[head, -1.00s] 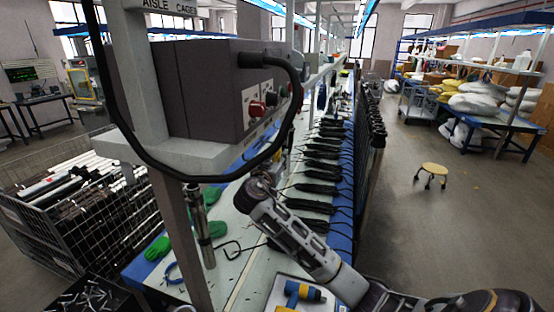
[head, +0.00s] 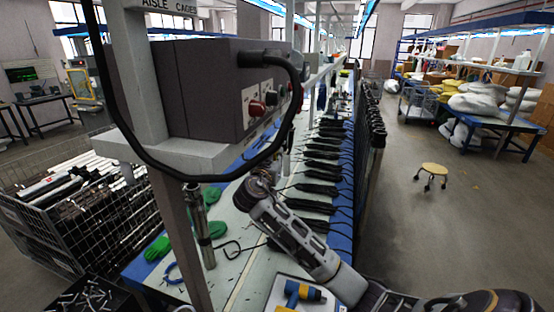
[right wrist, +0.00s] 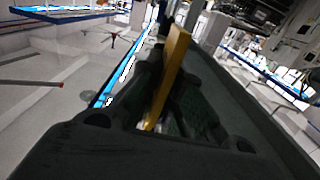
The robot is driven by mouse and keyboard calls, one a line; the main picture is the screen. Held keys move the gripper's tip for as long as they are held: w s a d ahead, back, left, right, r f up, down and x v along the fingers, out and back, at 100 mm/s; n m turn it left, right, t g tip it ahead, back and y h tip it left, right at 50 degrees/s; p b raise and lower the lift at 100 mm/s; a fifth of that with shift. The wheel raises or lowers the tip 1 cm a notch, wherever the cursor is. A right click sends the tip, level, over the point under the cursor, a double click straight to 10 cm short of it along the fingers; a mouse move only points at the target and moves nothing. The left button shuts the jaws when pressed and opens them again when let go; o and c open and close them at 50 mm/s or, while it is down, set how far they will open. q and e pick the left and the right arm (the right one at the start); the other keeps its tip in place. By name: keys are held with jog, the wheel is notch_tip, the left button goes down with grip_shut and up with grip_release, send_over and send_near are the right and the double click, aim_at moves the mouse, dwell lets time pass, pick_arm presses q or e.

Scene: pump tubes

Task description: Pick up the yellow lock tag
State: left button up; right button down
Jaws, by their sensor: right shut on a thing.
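The yellow lock tag (right wrist: 174,70) shows in the right wrist view as a long, flat yellow strip, tilted and standing up between the dark fingers. My right gripper (right wrist: 172,102) is shut on it, with one finger on either side of the strip. The lower end of the tag is partly hidden by the fingers. In the head view my right arm reaches up from the lower right over the bench. I cannot make out the tag there, and the fingers are hard to tell at the end of the arm. My left gripper is not in view.
The long bench (head: 262,287) carries a row of black coiled tubes (head: 316,188), green items (head: 158,248) and a blue-and-yellow tool (head: 302,292). A grey control box (head: 205,90) on a post stands close to the arm. A wire cage (head: 75,235) stands at left.

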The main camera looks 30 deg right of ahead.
jog(key=shift+s+d+r+b, duration=0.1)
jog(key=shift+r+b, duration=0.25)
jog(key=shift+r, duration=0.15)
jog(key=s+d+b, duration=0.5)
jog(key=s+d, duration=0.6)
jog(key=s, duration=0.2)
jog(key=shift+s+d, duration=0.25)
jog(key=shift+s, duration=0.05)
jog(key=shift+r, duration=0.1)
dwell(0.7)
